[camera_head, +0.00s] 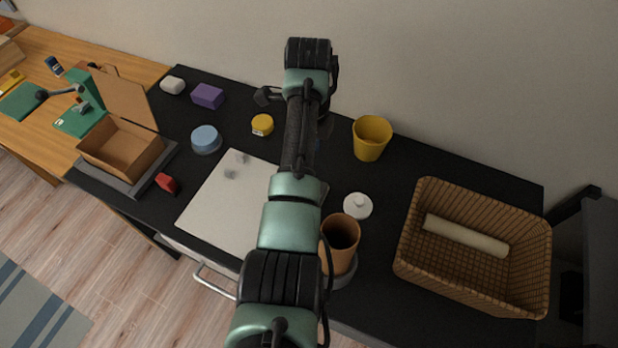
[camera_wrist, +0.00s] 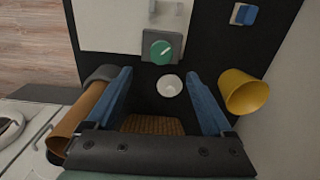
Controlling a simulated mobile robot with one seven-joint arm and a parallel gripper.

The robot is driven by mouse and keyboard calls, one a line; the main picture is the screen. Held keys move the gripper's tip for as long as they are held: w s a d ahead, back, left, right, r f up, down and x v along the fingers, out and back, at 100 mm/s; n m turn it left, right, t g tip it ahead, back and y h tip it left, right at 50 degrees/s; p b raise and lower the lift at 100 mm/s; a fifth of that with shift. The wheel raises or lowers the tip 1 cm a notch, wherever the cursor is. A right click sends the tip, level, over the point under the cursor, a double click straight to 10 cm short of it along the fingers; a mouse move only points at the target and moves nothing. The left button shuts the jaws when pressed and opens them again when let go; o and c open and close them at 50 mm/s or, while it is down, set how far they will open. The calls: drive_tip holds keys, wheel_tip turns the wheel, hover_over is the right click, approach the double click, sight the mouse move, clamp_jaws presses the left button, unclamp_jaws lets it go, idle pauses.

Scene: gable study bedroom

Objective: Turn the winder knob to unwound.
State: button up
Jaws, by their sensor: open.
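The winder knob (camera_wrist: 161,50) is a round green dial on a dark grey block (camera_wrist: 150,36), at the upper middle of the wrist view. A pale pointer mark on it slants toward the upper right. My gripper (camera_wrist: 160,75) shows two blue fingers spread wide, open with nothing between them. In the picture, the knob lies above the fingertips, near the middle of the gap, and no finger touches it. In the head view my arm covers the spot where the knob stands, so the knob is not clearly visible there.
A white lid (camera_wrist: 171,85) lies close to the knob. A yellow cup (camera_head: 371,138) and a brown cup (camera_head: 340,243) flank the area. A wicker basket (camera_head: 420,225) stands right. A white board (camera_head: 205,205) lies left. A blue round tin (camera_head: 206,139) stands farther left.

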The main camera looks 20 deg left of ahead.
wheel_tip(320, 180, down, 10)
drive_tip(key=shift+w, duration=0.1)
idle(0.4)
drive_tip(key=c, duration=1.4)
drive_tip(key=shift+o, duration=0.2)
drive_tip(key=shift+n, duration=0.3)
